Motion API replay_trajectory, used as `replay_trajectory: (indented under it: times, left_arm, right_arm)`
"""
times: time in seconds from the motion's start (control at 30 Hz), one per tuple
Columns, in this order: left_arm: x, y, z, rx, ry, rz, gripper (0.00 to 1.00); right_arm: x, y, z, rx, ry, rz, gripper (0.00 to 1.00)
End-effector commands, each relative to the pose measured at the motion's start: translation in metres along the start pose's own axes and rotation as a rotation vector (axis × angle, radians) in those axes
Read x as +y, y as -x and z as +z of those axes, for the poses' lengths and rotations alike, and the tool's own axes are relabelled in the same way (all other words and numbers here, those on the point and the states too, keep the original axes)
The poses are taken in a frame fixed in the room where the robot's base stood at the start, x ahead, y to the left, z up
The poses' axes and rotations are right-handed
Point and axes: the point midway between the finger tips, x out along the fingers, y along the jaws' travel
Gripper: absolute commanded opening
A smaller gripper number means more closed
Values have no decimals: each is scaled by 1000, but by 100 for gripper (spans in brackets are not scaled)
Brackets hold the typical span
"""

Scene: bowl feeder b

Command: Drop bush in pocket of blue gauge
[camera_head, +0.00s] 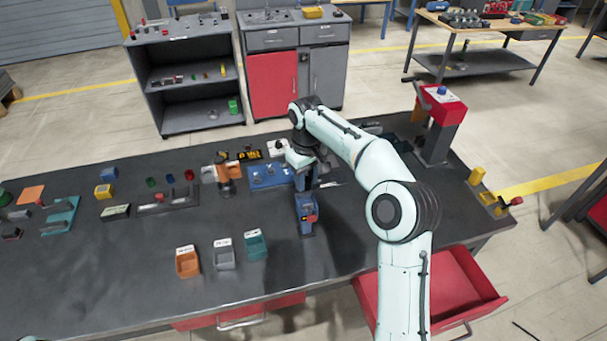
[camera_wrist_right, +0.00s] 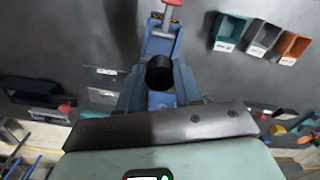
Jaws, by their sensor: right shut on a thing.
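My right gripper (camera_head: 304,184) points down right over the gauge. In the wrist view it is shut on a black round bush (camera_wrist_right: 159,73), which hides part of the gauge. I cannot tell whether the bush touches the gauge, and the pocket is not clearly seen. My left gripper is out of view.
Orange (camera_head: 187,262), grey (camera_head: 224,254) and teal (camera_head: 255,243) bins stand left of the gauge. A blue plate fixture (camera_head: 270,177) and an orange-brown device (camera_head: 228,176) stand behind. A red press (camera_head: 440,120) stands at right.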

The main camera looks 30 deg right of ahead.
Motion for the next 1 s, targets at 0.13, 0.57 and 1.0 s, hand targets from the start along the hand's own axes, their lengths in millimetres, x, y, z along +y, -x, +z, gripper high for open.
replay_trajectory:
  times: [0.13,0.57,1.0]
  left_arm:
    - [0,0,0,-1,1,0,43]
    - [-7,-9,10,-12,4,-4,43]
    - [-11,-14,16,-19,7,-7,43]
  right_arm:
    - [0,0,0,0,0,0,4]
    - [0,-26,2,-3,1,-2,4]
    - [0,-48,1,1,1,-1,4]
